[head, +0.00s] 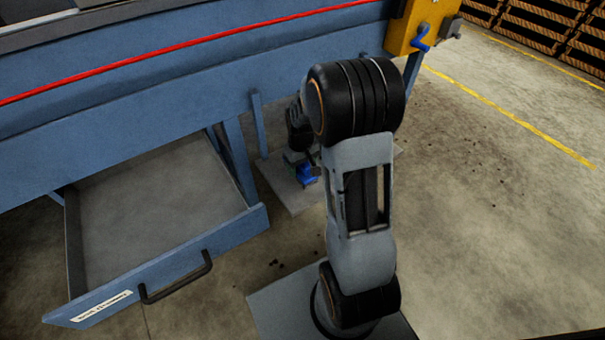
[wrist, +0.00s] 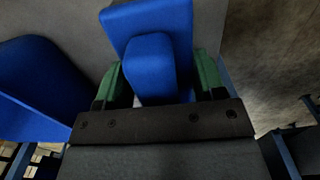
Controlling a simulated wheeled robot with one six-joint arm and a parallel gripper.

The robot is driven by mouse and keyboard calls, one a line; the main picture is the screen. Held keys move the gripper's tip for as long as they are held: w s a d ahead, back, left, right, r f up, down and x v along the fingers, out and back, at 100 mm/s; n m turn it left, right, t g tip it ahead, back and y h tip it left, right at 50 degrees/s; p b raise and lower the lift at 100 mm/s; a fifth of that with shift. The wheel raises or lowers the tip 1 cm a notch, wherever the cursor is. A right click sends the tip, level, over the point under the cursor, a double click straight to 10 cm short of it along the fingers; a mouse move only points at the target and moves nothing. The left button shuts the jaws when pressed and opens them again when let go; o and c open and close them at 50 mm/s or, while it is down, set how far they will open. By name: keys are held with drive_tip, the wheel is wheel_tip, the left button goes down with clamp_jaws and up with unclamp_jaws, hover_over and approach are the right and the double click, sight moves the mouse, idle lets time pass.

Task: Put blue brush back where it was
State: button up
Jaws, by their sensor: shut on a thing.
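The blue brush (wrist: 150,25) is between the green fingertips of my gripper (wrist: 152,82) in the wrist view. My gripper is shut on its narrower blue block. In the head view the blue brush (head: 307,174) shows small and low beside the blue machine frame, over or near a grey plate (head: 290,196) on the floor. My gripper (head: 299,160) is there too, partly hidden behind my own arm. I cannot tell whether the brush touches the plate.
An open, empty drawer (head: 185,272) with a black handle juts out at left. The blue machine (head: 150,105) with a red line stands above. A yellow box (head: 412,25) has a blue lever. A large blue shape (wrist: 40,90), unclear, fills the wrist view's left. Floor at right is open.

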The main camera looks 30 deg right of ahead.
sight(302, 171)
drive_tip(key=shift+w+d+f, duration=0.4)
drive_tip(key=shift+w+f, duration=0.1)
drive_tip(key=shift+f, duration=0.3)
drive_tip(key=shift+w+d+f+b, duration=0.15)
drive_tip(key=shift+f+b, duration=0.6)
drive_tip(key=shift+f, duration=0.9)
drive_tip(key=shift+f, duration=0.2)
drive_tip(key=o, duration=0.9)
drive_tip(key=shift+r, duration=0.15)
